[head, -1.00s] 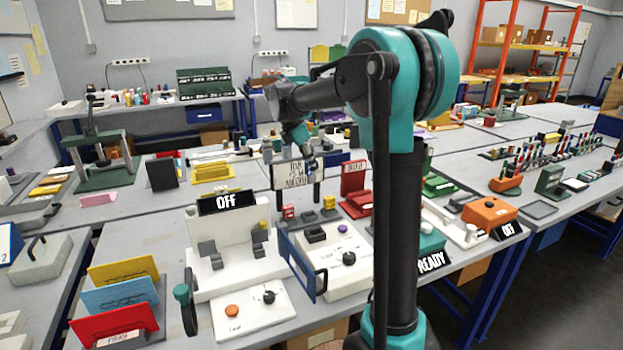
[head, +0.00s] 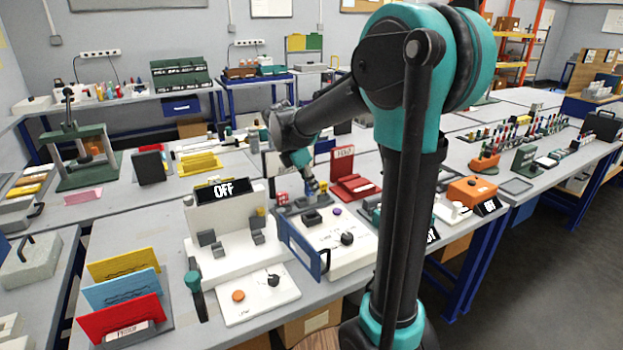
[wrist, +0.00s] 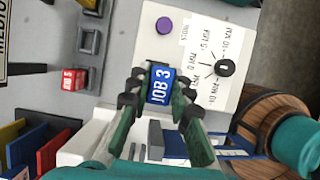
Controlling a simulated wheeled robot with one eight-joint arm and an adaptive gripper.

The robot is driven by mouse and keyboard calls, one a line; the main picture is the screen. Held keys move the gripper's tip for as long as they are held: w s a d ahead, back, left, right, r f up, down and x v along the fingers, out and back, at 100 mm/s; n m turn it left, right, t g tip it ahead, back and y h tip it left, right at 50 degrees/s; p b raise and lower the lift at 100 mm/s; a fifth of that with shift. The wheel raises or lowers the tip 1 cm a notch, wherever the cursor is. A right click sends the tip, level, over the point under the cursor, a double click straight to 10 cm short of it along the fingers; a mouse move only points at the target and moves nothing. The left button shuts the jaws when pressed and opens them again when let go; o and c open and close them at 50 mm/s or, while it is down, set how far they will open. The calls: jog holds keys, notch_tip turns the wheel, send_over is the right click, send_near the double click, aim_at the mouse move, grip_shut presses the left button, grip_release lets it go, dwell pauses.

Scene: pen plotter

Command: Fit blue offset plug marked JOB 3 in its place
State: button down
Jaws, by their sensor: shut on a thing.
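My gripper (wrist: 158,88) is shut on the blue plug (wrist: 160,85), whose label JOB 3 faces the wrist camera. In the head view my gripper (head: 314,188) is low, just behind and above the white box (head: 355,253). The box has a dark raised socket (head: 312,217), a purple button (head: 337,211) and a black dial (head: 346,239). In the wrist view the dial (wrist: 224,68) and button (wrist: 164,25) show beside the plug. The plug and fingers cover the socket area there, so I cannot tell whether the plug touches it.
A red JOB 5 plug (wrist: 73,79) stands near grey holders (wrist: 89,42). A blue-framed guard (head: 303,247) stands along the box's left side.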

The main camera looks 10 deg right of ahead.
aim_at(310, 203)
jog(key=shift+f, duration=2.2)
jog(key=shift+f, duration=1.65)
jog(key=c, duration=1.3)
grip_release()
jog(key=v, duration=1.2)
